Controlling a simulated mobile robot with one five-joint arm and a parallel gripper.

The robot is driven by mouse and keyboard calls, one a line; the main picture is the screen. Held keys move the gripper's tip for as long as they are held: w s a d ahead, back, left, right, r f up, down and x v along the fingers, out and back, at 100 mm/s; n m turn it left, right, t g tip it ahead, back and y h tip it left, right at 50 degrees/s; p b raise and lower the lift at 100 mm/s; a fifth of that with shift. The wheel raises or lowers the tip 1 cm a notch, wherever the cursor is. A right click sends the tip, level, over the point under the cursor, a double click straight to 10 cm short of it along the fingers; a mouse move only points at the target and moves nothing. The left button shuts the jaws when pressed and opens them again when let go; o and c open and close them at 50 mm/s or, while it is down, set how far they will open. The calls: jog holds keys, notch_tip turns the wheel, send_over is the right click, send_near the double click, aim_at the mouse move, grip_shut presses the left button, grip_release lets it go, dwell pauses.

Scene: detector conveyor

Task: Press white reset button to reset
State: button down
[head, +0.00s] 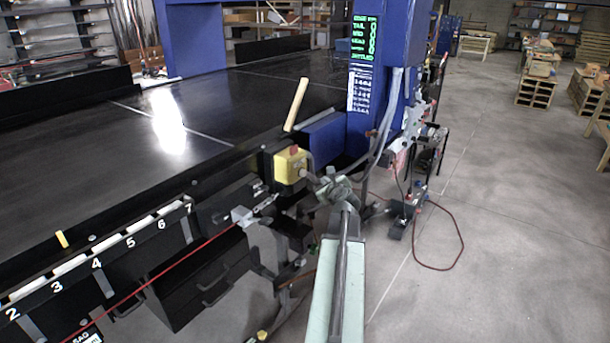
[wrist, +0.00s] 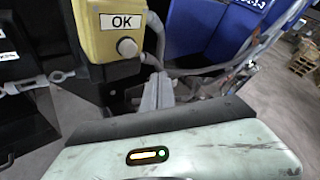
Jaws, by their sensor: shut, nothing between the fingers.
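A yellow control box (head: 284,166) is mounted on the side of the dark conveyor, with a red part on its top in the head view. In the wrist view the yellow box (wrist: 108,22) bears a white "OK" label (wrist: 123,22). A round whitish button (wrist: 127,47) sits below the label. My gripper (wrist: 158,90) is shut and empty, just below and right of the button, apart from it in the picture. In the head view my gripper (head: 328,184) is right of and slightly below the box; its fingertips are hard to make out.
A blue column (head: 388,100) with a green-lit display (head: 364,42) stands right of the box, with grey cables beside it. A wooden handle (head: 296,104) rises behind the box. A red cable (head: 462,240) loops on the floor.

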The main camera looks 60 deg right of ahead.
jog(key=shift+w, duration=2.55)
jog(key=shift+w, duration=0.45)
jog(key=shift+w, duration=0.45)
dwell(0.5)
jog(key=shift+s, duration=0.9)
jog(key=s, duration=0.5)
dwell(0.3)
